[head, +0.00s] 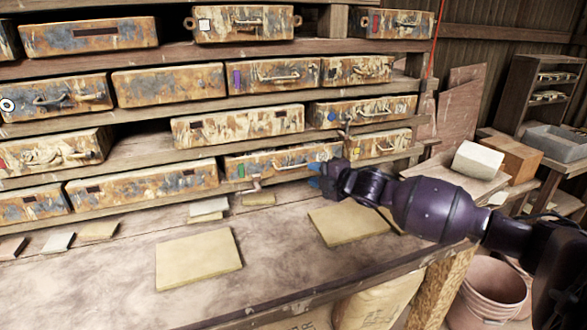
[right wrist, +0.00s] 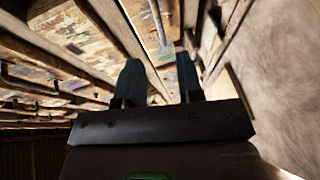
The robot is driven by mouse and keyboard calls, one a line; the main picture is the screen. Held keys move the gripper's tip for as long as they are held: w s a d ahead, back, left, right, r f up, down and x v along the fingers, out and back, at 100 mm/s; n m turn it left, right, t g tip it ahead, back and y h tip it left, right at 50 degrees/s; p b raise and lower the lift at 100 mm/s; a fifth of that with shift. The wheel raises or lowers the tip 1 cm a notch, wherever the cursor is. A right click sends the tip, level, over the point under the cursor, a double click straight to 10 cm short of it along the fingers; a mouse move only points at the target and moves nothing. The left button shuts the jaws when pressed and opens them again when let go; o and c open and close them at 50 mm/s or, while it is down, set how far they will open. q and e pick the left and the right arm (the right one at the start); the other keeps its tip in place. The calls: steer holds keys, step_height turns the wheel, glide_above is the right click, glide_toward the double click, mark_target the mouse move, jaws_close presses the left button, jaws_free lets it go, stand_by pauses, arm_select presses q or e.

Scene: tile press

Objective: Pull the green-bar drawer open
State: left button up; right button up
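The green-bar drawer (head: 262,166) is in the lowest row of the rack, right of centre. It is rusty orange and grey, with a small green bar on the left of its front and a bar handle across the middle. It looks shut, level with the shelf edge. My right gripper (head: 322,178) is at the right end of this drawer, just in front of it. In the right wrist view my fingers (right wrist: 160,82) are apart with nothing between them. A green mark (right wrist: 163,50) shows beyond the gap. I cannot tell whether the fingers touch the drawer. My left gripper is not in view.
Other rusty drawers fill the rack, such as the purple-mark one (head: 272,75) and the yellow-mark one (head: 385,144). Flat tiles (head: 198,258) lie on the bench (head: 110,290) below.

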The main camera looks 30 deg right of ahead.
steer(key=x, duration=0.8)
steer(key=shift+w+b, duration=0.2)
steer(key=shift+b, duration=0.2)
steer(key=shift+f, duration=0.1)
jaws_close()
